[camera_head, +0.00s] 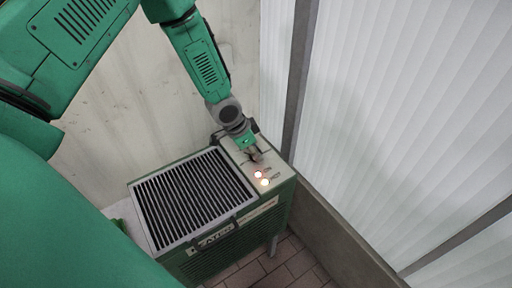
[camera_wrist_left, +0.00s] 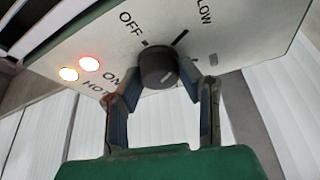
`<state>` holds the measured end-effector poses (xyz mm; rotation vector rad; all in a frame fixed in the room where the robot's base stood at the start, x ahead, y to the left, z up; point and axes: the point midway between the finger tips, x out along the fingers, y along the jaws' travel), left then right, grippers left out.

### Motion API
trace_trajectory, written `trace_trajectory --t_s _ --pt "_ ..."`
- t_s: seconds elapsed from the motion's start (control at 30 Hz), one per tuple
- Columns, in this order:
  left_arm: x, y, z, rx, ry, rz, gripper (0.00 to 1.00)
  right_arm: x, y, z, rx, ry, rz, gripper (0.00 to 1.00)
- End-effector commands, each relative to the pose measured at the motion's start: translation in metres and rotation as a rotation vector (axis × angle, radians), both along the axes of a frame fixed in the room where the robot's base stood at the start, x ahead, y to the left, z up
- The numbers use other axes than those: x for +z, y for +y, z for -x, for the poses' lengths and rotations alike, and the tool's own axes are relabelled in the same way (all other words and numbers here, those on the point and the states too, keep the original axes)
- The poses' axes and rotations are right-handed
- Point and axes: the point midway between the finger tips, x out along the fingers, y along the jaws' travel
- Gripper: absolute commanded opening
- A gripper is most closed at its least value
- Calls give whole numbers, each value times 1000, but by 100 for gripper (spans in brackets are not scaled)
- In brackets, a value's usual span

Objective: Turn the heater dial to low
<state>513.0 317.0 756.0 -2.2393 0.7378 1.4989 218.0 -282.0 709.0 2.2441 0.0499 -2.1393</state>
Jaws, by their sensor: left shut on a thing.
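The green heater (camera_head: 200,245) has a pale control panel (camera_head: 275,172) on its right side. In the left wrist view, the round dark dial (camera_wrist_left: 157,64) sits on this panel, with OFF, LOW and ON printed around it. A short light mark shows low on the dial's face; which setting it points at I cannot tell. My left gripper (camera_head: 254,154) is over the panel, and its fingers (camera_wrist_left: 160,80) are shut on the dial from both sides. The dial is hidden by the gripper in the head view. My right gripper is not in view.
Two lamps (camera_head: 261,178) glow on the panel, one reddish and one yellowish in the wrist view, near ON and HOT. A slatted grille (camera_head: 192,197) covers the heater's top. A stained wall (camera_head: 120,130) stands behind, and white ribbed panels (camera_head: 405,110) at the right.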

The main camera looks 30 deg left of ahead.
Motion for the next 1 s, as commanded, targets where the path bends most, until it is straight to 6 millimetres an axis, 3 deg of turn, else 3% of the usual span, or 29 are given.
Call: trace_trajectory --t_s 0.5,0.53,0.6,1.0 --pt "0 4 0 -16 1 -5 2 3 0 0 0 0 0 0" --pt "0 4 0 -16 1 -5 34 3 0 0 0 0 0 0" --pt "0 3 0 -16 2 -4 51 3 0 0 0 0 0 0" --pt "6 3 0 -17 0 -2 51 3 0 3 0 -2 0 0"
